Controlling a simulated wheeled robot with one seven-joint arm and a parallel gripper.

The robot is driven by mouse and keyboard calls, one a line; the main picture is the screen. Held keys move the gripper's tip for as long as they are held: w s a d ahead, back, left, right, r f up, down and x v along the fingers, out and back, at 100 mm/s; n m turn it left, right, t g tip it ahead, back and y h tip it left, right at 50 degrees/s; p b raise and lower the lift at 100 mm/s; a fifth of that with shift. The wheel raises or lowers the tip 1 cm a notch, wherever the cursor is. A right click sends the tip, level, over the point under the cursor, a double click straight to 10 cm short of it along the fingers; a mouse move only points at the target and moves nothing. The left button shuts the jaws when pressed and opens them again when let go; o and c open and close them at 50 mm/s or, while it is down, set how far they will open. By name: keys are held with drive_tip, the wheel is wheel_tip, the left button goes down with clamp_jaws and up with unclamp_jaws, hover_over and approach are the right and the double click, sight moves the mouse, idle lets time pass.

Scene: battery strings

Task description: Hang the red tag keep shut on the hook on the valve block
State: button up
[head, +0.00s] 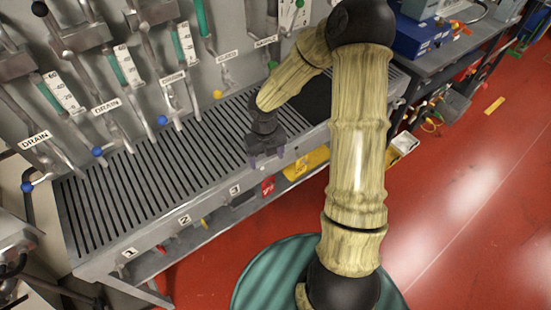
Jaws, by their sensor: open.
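My gripper (267,160) is open, with its fingers down over the front edge of the slatted bench. Nothing shows between the fingers. A small red tag (268,187) with white marking shows just below the gripper, at the front of the bench to the right of the number 3 label. Its writing is too small to read, and I cannot tell what holds it. Metal valve blocks (82,37) with pipes stand on the wall at the upper left. I cannot make out which block carries the hook.
The slatted bench (62,188) runs along the wall, its top mostly clear. A yellow item (308,162) is right of the red tag. A cluttered workbench stands at upper right. Red floor (460,230) is open at right.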

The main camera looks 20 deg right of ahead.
drive_tip(key=s+r+n+t, duration=0.1)
drive_tip(key=s+r+n, duration=0.5)
drive_tip(key=n, duration=1.1)
drive_tip(key=s+r+n+t, duration=0.1)
drive_tip(key=s+r+n, duration=0.6)
drive_tip(key=n, duration=1)
drive_tip(key=shift+d+r+n+t, duration=0.2)
drive_tip(key=shift+r+n+t, duration=0.1)
drive_tip(key=shift+r+t, duration=0.1)
drive_tip(key=shift+o, duration=0.5)
